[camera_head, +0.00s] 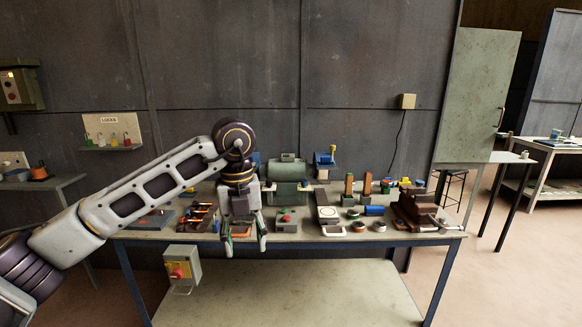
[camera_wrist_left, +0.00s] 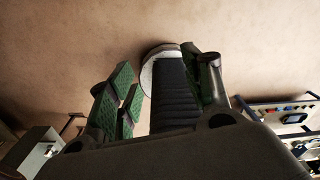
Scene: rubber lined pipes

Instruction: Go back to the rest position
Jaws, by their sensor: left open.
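My left gripper (camera_head: 244,240) hangs fingers-down over the front edge of the workbench (camera_head: 190,237) in the head view. Its arm comes in from the left and bends down at a dark elbow-like joint. My right gripper is not seen in either view.
The bench holds a green-grey machine (camera_head: 287,170), a red-button box (camera_head: 286,221), a brown vise-like block (camera_head: 415,208) and several small parts. A control box with a red knob (camera_head: 181,270) hangs below the front edge. A grey-green cabinet door (camera_head: 476,95) stands right.

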